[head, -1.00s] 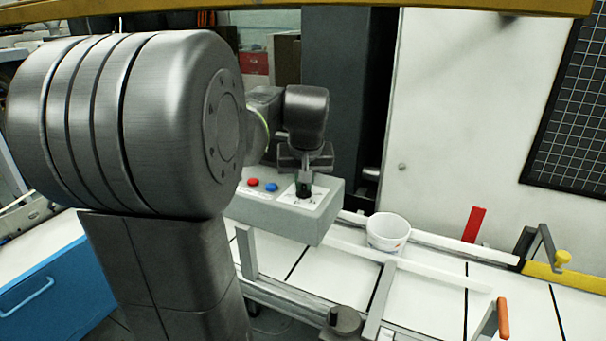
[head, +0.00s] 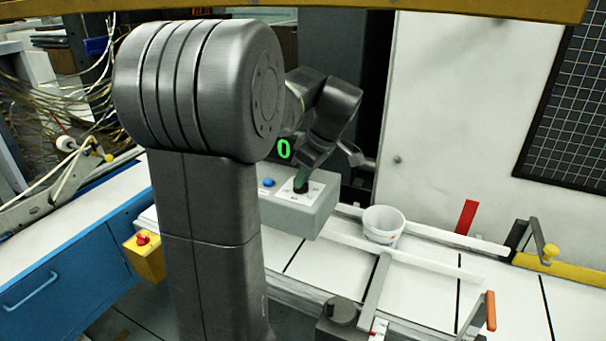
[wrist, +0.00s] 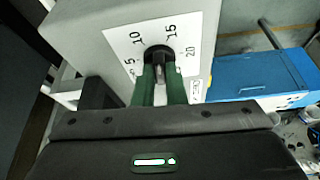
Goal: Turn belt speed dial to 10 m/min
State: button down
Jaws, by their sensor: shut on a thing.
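The belt speed dial (wrist: 158,50) is a dark round knob on a white scale plate (wrist: 122,43) marked 5, 10, 15 and 20 in the wrist view. The plate is on top of a grey control box (head: 300,216) in the head view. My gripper (wrist: 159,76) has its green fingers on either side of the dial and is shut on it. It also shows in the head view (head: 302,184), reaching down to the plate. The fingers partly hide the dial, and I cannot tell which mark its pointer faces. A green digit 0 shows on a dark display (head: 284,148), partly behind my arm.
A blue button (head: 267,182) sits left of the scale plate. A white tub (head: 383,226) stands on the conveyor to the right. A blue cabinet (head: 70,262) and a yellow box with a red button (head: 146,256) are at the left.

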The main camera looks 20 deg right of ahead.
jog(key=n+g, duration=0.1)
jog(key=n, duration=0.2)
jog(key=n+g+y+p, duration=0.1)
jog(key=n, duration=0.3)
jog(key=shift+w+d+y, duration=0.15)
jog(key=shift+w+y, duration=0.05)
jog(key=shift+y, duration=0.1)
dwell(0.4)
jog(key=c, duration=1.5)
grip_release()
jog(key=v, duration=1.2)
jog(key=shift+w, duration=0.15)
jog(key=shift+f, duration=0.1)
jog(key=x, duration=1.2)
